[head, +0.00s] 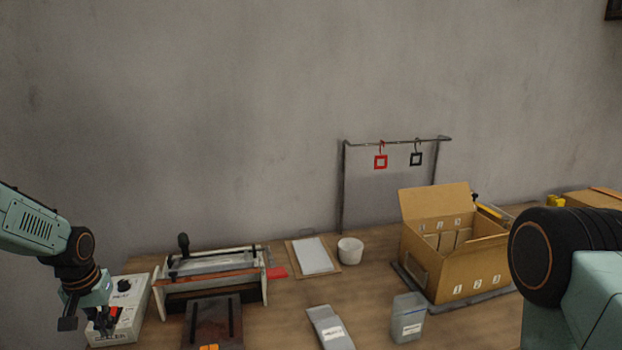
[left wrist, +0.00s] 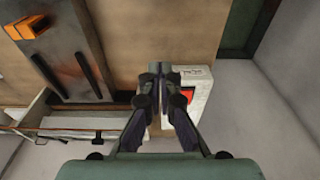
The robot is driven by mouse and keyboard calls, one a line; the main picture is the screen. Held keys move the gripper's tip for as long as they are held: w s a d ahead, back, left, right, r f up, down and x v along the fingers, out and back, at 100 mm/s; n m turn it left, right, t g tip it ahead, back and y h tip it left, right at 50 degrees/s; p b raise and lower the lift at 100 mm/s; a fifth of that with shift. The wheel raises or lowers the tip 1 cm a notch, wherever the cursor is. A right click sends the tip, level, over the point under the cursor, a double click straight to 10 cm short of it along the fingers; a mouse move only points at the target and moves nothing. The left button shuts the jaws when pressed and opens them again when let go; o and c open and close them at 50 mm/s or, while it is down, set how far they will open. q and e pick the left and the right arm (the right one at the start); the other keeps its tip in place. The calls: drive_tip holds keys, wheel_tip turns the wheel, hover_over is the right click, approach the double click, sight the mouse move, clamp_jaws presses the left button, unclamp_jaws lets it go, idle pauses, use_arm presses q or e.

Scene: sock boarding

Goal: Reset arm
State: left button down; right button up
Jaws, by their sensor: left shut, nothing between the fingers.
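My left gripper (head: 103,322) hangs at the lower left in the head view, pointing down over a white box (head: 126,325) with a black knob. In the left wrist view my left gripper (left wrist: 163,100) has its fingertips together with nothing between them. The white box (left wrist: 197,92) with a red patch shows just behind the fingers there. I cannot tell whether the fingers touch it. My right arm's dark round joint fills the right edge of the head view; its gripper is out of the picture.
A press-like device (head: 215,273) and a dark board (head: 212,325) stand right of the white box. A grey pouch (head: 328,325), plastic container (head: 408,318), white cup (head: 350,250), clipboard (head: 313,256) and open cardboard box (head: 455,262) are further right. A rack (head: 395,142) holds two hooked tags.

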use_arm(q)
drive_tip(key=s+d+f, duration=0.3)
drive_tip(key=d+f, duration=0.1)
drive_tip(key=d, duration=0.1)
drive_tip(key=s+d+f+m+h, duration=0.1)
drive_tip(key=s+d+f, duration=0.3)
drive_tip(key=d, duration=0.1)
drive_tip(key=s+d+f+m, duration=0.1)
drive_tip(key=s+d+f, duration=0.3)
drive_tip(key=d, duration=0.2)
drive_tip(key=shift+f+g+h, duration=0.3)
drive_tip(key=shift+f, duration=0.05)
drive_tip(key=s+d+f+m+g, duration=0.1)
drive_tip(key=s+d, duration=0.3)
drive_tip(key=s, duration=0.8)
drive_tip(key=s+d+f, duration=0.1)
drive_tip(key=s+d, duration=0.3)
drive_tip(key=s, duration=0.9)
wheel_tip(320, 180, down, 16)
drive_tip(key=y+b, duration=0.1)
drive_tip(key=b, duration=1.4)
drive_tip(key=shift+s+a+r+b, duration=0.15)
drive_tip(key=shift+a+r+b, duration=0.1)
drive_tip(key=shift+b, duration=0.1)
drive_tip(key=shift+s, duration=0.1)
